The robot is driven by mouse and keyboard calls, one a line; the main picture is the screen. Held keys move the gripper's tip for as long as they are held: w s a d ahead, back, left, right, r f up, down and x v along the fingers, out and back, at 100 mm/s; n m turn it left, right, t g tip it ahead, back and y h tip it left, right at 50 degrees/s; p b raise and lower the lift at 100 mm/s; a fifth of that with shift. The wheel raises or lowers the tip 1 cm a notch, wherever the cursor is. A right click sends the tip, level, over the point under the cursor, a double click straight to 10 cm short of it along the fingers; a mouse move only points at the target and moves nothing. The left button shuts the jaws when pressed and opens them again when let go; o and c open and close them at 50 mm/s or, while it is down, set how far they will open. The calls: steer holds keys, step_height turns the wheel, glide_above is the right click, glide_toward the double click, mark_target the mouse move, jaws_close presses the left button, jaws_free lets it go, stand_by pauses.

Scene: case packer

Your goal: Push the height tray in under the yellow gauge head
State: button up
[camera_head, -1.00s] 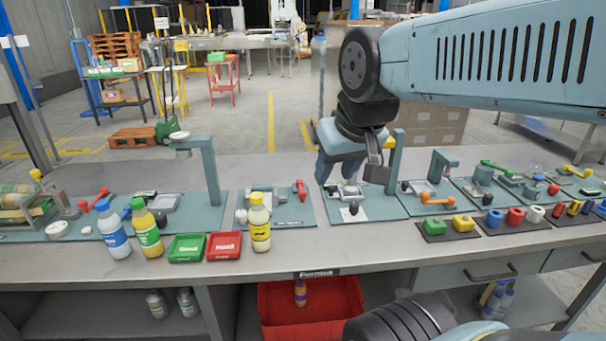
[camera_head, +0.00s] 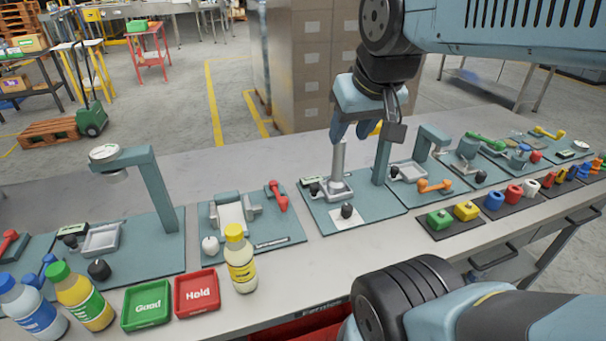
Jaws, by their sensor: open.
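The yellow gauge head (camera_head: 376,129) shows only as a small patch behind my gripper, beside the top of a teal post (camera_head: 382,158). Below it, on a teal base plate, sits a small grey tray (camera_head: 328,191) that I take for the height tray. A grey upright cylinder (camera_head: 338,160) stands on or at it; I cannot tell which. A black knob (camera_head: 347,211) is in front of the tray, over a pale square. My gripper (camera_head: 352,132) points down, open and empty, above the cylinder, apart from the knob. It hides most of the gauge head.
A yellow-capped bottle (camera_head: 240,262), a red Hold tray (camera_head: 197,293) and a green Good tray (camera_head: 147,312) stand in front. An orange lever (camera_head: 435,186) is to the right.

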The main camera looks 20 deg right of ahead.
steer(key=shift+o, duration=0.9)
steer(key=shift+w, duration=0.1)
steer(key=shift+o, duration=0.2)
steer(key=shift+w+a, duration=0.15)
steer(key=shift+w, duration=0.3)
steer(key=n+g+h, duration=0.4)
steer(key=n+g, duration=0.4)
steer(key=n, duration=0.1)
glide_above(313, 185)
steer(key=w+a, duration=0.3)
steer(key=a, duration=0.1)
step_height(313, 185, down, 14)
steer(key=x, duration=1.3)
steer(key=shift+a+f, duration=0.25)
steer(key=shift+a, duration=0.05)
jaws_close()
